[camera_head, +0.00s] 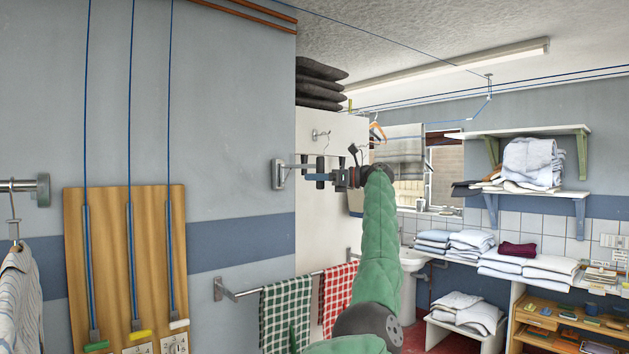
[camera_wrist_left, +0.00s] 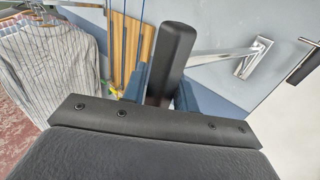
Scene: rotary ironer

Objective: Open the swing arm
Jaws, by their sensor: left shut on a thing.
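The swing arm is a slim metal bar on a wall bracket (camera_head: 278,174) at the corner of the blue-grey wall. In the left wrist view, the swing arm (camera_wrist_left: 222,54) runs from its bracket (camera_wrist_left: 260,57) to a thick black grip (camera_wrist_left: 174,48). My left gripper (camera_head: 321,176) is at the bar, right of the bracket in the head view. In the wrist view its two blue-grey fingers are shut around the black grip, one on each side. The gripper partly hides the bar in the head view. My right gripper is not in view.
A towel rail (camera_head: 236,294) with green and red checked towels hangs below. A wooden board (camera_head: 108,231) with blue cords is on the left wall, near a striped shirt (camera_head: 20,302). Shelves and folded linen (camera_head: 526,264) are at the right.

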